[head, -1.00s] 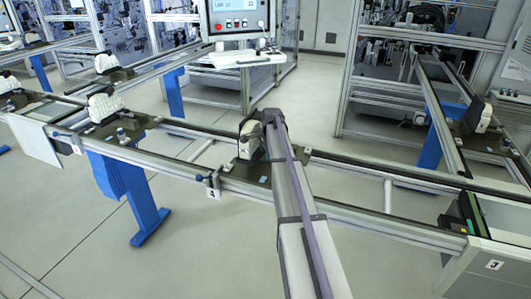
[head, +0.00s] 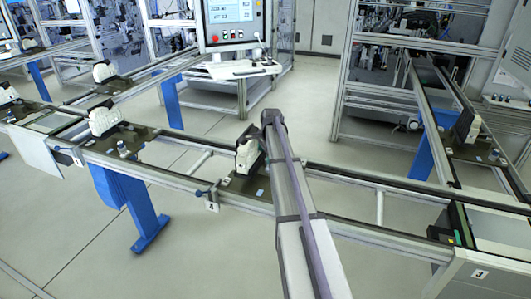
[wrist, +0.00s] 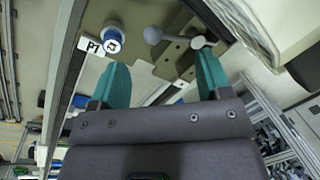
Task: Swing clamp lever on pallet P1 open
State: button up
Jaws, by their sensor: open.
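In the wrist view the clamp lever (wrist: 176,39) is a light bar with a round knob at its left end, lying sideways across the pallet. A white P1 tag (wrist: 91,46) and a round blue-and-white part (wrist: 113,35) are to its left. My gripper (wrist: 163,78) is open and empty. Its two teal fingers stand apart below the lever in the picture, not visibly touching it. In the head view a pallet (head: 240,187) with a white workpiece (head: 249,155) sits on the front rail by my arm. My gripper is hidden there.
A large pale workpiece (wrist: 268,28) fills the upper right of the wrist view, close to the right finger. A frame rail (wrist: 64,75) runs along the left. In the head view another loaded pallet (head: 123,138) stands farther left, and the rail to the right is clear.

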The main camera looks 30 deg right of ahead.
jog(key=r, duration=0.1)
jog(key=r+p, duration=0.1)
jog(key=shift+s+r, duration=0.3)
jog(key=shift+r, duration=0.1)
